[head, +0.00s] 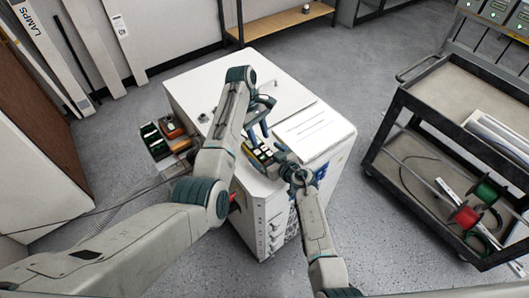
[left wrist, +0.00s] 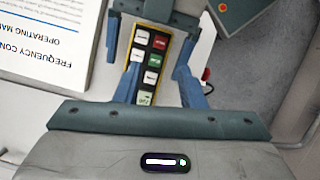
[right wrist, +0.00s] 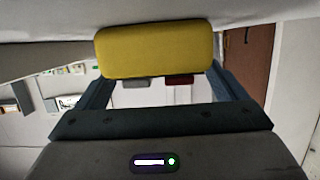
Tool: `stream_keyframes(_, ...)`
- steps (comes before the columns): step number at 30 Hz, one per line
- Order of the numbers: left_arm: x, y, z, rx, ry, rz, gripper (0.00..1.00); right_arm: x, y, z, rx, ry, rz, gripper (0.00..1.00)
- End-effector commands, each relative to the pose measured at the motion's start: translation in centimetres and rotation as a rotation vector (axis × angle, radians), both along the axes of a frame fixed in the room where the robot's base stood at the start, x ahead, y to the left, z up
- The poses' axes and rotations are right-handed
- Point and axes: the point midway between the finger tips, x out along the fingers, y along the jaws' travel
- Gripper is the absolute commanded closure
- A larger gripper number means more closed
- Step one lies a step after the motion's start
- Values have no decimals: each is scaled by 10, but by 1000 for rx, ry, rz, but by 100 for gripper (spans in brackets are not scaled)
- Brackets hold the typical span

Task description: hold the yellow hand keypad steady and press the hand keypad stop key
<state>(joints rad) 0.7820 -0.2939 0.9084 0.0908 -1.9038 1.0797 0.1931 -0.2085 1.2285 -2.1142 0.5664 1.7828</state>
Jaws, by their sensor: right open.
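The yellow hand keypad (head: 258,153) is over the front part of the white cabinet top, between my two grippers. In the left wrist view its key face (left wrist: 147,68) shows one red key (left wrist: 159,44) near the top and several white and green keys. My left gripper (head: 260,131) is open over the key face, its fingers apart and empty; contact with a key cannot be told. My right gripper (head: 284,160) is open, with its fingers on either side of the keypad's end. In the right wrist view the keypad's yellow end (right wrist: 155,50) fills the space between those fingers.
A printed manual (head: 313,133) lies on the white cabinet (head: 190,90), right of the grippers. A box of coloured parts (head: 163,140) sits at its left side. A dark cart (head: 455,100) with wire spools stands right, across open floor.

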Motion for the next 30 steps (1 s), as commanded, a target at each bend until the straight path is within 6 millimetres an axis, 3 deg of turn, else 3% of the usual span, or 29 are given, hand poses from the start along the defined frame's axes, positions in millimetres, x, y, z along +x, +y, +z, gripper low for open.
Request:
stream_keyframes(6,0,0,0,0,0,0,64,13,9,-5,-1,1,0,9)
stream_keyframes(16,0,0,0,0,0,0,64,15,11,-6,-2,0,-1,9)
stream_keyframes(26,0,0,0,0,0,0,64,15,10,-6,-2,0,-1,70)
stream_keyframes(30,0,0,0,0,0,0,91,15,10,-6,-1,1,-1,70)
